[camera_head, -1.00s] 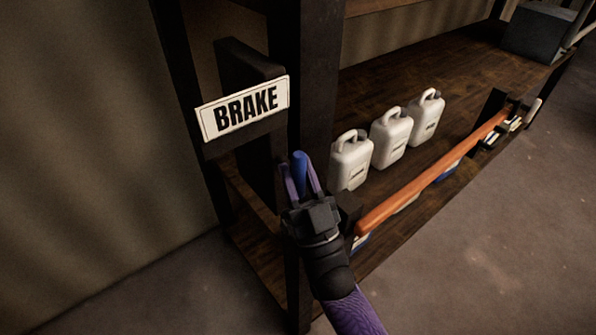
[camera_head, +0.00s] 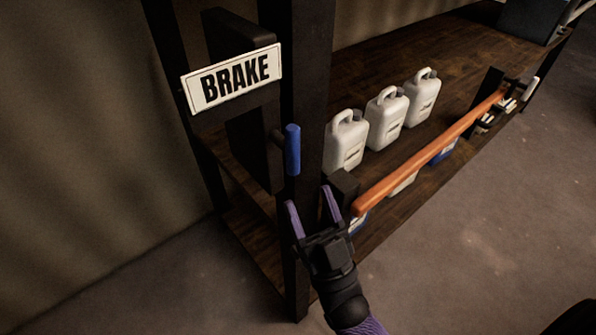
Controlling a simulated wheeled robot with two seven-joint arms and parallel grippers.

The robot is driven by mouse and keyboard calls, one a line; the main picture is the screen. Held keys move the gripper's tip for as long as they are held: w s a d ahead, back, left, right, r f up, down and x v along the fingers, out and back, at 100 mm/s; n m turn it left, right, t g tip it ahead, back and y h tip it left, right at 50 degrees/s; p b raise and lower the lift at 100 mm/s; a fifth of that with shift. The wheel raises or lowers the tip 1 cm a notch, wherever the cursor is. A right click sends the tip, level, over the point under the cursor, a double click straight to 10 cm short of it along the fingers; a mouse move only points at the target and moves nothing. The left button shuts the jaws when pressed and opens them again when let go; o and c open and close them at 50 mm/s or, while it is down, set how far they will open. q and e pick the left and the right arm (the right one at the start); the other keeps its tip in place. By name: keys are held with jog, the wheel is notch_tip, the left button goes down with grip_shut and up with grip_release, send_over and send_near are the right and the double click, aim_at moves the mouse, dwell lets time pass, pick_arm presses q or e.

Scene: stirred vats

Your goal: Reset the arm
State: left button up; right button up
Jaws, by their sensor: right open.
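My right gripper (camera_head: 311,207) is open and empty, with its two purple fingers pointing up and apart. It is in front of the dark shelf post, below and slightly right of a blue handle (camera_head: 292,150). The blue handle stands upright on a dark lever beside the post, under the white BRAKE sign (camera_head: 232,78). The gripper and the handle are apart, with a visible gap between them. My left gripper is not in view.
An orange bar (camera_head: 430,152) runs along the shelf's front edge, just right of my right gripper. Several white jugs, one here (camera_head: 346,141), stand on the wooden shelf (camera_head: 440,50). Open floor (camera_head: 480,230) lies at the lower right.

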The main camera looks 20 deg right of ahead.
jog(key=shift+v, duration=0.8)
notch_tip(320, 180, down, 28)
jog(key=s+g+h+b, duration=0.1)
jog(key=s+g+b, duration=0.1)
jog(key=g, duration=1.1)
jog(key=s+d+f+g+h, duration=0.1)
jog(key=s+d+f+g, duration=0.2)
jog(key=s+f+g, duration=0.3)
jog(key=s+d+f+n+g+h+b, duration=0.1)
jog(key=s+d+f+g+h, duration=0.1)
jog(key=s+f+g, duration=0.5)
jog(key=s+d+f, duration=0.1)
jog(key=s+f, duration=0.4)
jog(key=s, duration=0.7)
jog(key=shift+s, duration=0.25)
